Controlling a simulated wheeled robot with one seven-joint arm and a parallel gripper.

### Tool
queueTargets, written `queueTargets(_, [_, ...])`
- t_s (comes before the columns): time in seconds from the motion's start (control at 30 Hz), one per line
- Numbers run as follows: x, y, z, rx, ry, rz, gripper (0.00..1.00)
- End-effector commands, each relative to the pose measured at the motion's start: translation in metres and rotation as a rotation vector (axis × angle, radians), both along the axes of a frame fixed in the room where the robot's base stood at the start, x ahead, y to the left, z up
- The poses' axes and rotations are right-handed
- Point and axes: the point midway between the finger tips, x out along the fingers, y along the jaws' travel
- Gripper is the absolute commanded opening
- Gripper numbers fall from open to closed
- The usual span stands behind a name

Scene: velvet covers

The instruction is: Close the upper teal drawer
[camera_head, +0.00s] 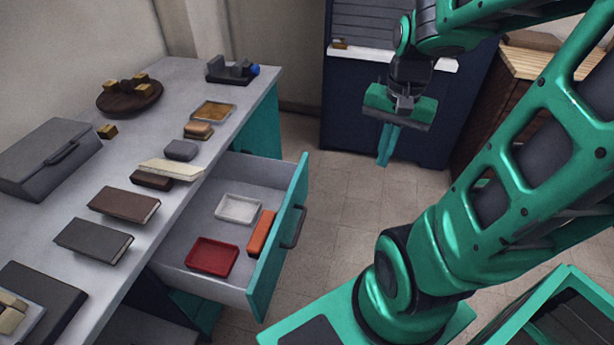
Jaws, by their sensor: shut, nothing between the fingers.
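The upper teal drawer (276,248) stands pulled out from under the grey counter at the left. Its teal front faces right and carries a dark bar handle (294,227). Inside lie a white tray (238,208), a red tray (212,257) and an orange block (262,232). My gripper (384,162) hangs fingers down over the floor, to the right of and beyond the drawer front, apart from it. Its teal fingers are together, with nothing held.
The grey counter (178,225) bears several books, a grey case (47,158) and a round brown plate with blocks (130,97). A teal panel (195,308) shows below the drawer. A dark blue cabinet (345,110) stands at the back. The tiled floor between is clear.

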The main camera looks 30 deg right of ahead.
Motion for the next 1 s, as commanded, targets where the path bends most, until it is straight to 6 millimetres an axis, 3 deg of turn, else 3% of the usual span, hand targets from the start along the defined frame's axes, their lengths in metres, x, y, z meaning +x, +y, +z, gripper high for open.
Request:
queueTargets(0.3, [0.095, -0.020, -0.053, 0.120, -0.038, -0.574, 0.00])
queueTargets(0.6, [0.168, -0.030, -0.112, 0.315, -0.026, -1.115, 0.00])
queueTargets(0.8, [0.193, -0.033, -0.133, 0.407, -0.002, -1.323, 0.00])
queueTargets(1.0, [0.200, -0.030, -0.144, 0.426, 0.006, -1.366, 0.00])
